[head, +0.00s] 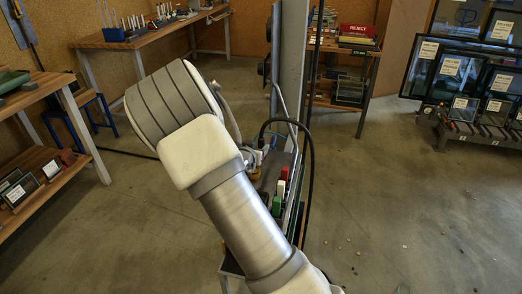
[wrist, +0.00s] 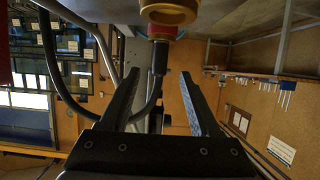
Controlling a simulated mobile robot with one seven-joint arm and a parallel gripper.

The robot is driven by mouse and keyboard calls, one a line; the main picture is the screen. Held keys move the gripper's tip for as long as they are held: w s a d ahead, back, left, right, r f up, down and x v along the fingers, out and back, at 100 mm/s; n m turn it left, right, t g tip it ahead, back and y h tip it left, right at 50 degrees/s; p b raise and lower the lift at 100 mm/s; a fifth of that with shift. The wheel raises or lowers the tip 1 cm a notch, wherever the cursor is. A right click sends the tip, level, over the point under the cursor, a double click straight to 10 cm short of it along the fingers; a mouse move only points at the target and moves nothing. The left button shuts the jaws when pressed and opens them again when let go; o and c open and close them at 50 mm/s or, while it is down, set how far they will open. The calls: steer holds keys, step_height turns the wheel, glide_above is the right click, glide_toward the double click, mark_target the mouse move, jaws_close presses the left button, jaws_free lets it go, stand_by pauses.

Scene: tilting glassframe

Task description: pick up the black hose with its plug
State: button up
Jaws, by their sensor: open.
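In the wrist view, the black hose (wrist: 50,50) comes down from the upper left and bends round behind my left finger. Its black plug end (wrist: 160,58) appears between the fingertips, against a red and brass-coloured fitting (wrist: 168,12) at the top. My gripper (wrist: 159,73) is open, with a finger on either side of the plug; I see no contact. In the head view, the black hose (head: 309,150) arches beside the grey upright. My arm hides the gripper and the plug there.
A grey metal upright (head: 291,60) stands just right of my arm, with red, white and green parts (head: 282,188) low beside it. Wooden benches (head: 150,38) stand at the back and left. A rack of framed glass (head: 465,75) is at the right. The floor at right is mostly clear.

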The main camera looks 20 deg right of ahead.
mark_target(260, 143)
steer(key=b+x, duration=0.1)
steer(key=x, duration=0.5)
steer(key=shift+w+d+f, duration=0.15)
steer(key=shift+w+d, duration=0.05)
jaws_close()
